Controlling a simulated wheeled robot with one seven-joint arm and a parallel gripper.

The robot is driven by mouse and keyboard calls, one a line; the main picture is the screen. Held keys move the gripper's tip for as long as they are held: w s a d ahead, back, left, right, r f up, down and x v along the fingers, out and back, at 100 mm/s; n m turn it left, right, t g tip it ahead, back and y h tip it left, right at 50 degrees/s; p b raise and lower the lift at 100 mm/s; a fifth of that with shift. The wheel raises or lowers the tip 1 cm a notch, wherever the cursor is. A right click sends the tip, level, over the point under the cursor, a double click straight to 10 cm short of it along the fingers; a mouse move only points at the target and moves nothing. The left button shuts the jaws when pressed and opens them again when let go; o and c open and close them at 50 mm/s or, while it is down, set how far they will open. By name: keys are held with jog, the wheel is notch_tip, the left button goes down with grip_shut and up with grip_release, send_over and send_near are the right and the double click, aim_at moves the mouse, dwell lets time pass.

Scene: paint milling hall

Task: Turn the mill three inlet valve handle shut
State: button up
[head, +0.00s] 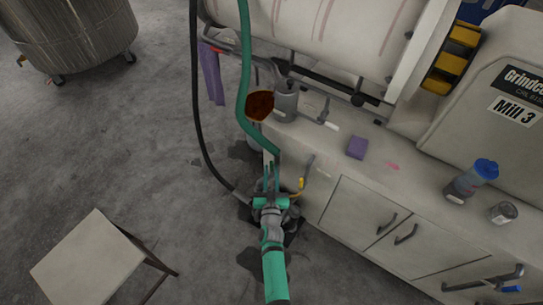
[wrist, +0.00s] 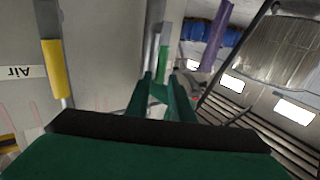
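The mill three cabinet carries the "Mill 3" sign (head: 514,110) at the right of the head view. My gripper (head: 270,175) is beside the cabinet's left end, below the end of a green hose (head: 244,60). In the wrist view its two green fingers (wrist: 163,85) stand apart with a gap. A pale metal bar (wrist: 154,45) and a brighter green piece show in line with the gap; I cannot tell whether the fingers touch them. A yellow-sleeved bar (wrist: 55,65) stands left of them, near an "Air" label (wrist: 16,72). I cannot tell which part is the inlet valve handle.
A black hose (head: 196,100) hangs left of my gripper. A grey pump-like canister (head: 285,100), a purple sponge (head: 357,147) and a blue-capped bottle (head: 470,180) stand on the counter. A stool (head: 90,262) is at lower left. Open floor lies left.

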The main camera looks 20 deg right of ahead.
jog(key=x, duration=0.8)
grip_shut()
